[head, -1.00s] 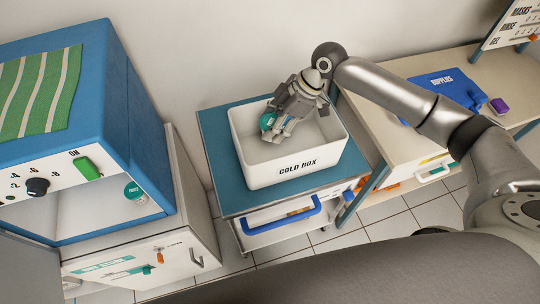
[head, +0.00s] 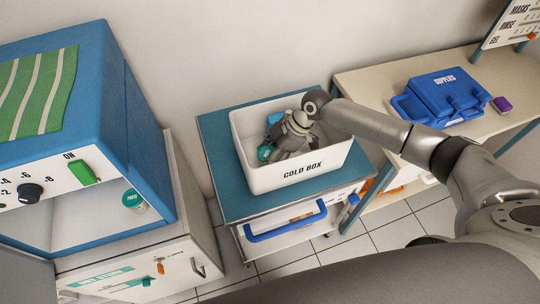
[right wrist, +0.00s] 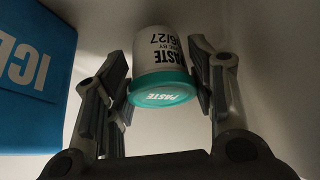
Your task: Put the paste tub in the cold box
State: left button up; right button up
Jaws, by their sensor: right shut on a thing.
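The paste tub (right wrist: 160,75) is white with a teal lid marked PASTE; its teal lid (head: 265,153) also shows in the head view. My right gripper (head: 275,150) is shut on the tub, with a finger on each side of it in the right wrist view (right wrist: 163,90). Gripper and tub are down inside the white cold box (head: 290,178), below its rim. I cannot tell whether the tub touches the box floor. My left gripper is not in view.
A blue ice pack (right wrist: 38,55) lies in the cold box beside the tub. The box stands on a blue-topped cart (head: 222,150). Another teal-lidded tub (head: 133,199) stands in the blue cabinet (head: 128,110) at left. A blue supplies case (head: 440,97) is on the right bench.

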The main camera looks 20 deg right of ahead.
jog(key=shift+f, duration=0.8)
jog(key=shift+f, duration=0.2)
jog(key=o, duration=0.8)
jog(key=shift+c, duration=0.2)
jog(key=shift+r, duration=0.1)
jog(key=shift+d+r, duration=0.1)
jog(key=shift+r, duration=0.1)
jog(key=b+v, duration=0.1)
jog(key=v, duration=1)
jog(key=shift+d+r+b, duration=0.2)
jog(key=shift+r+b, duration=0.1)
jog(key=shift+b, duration=0.05)
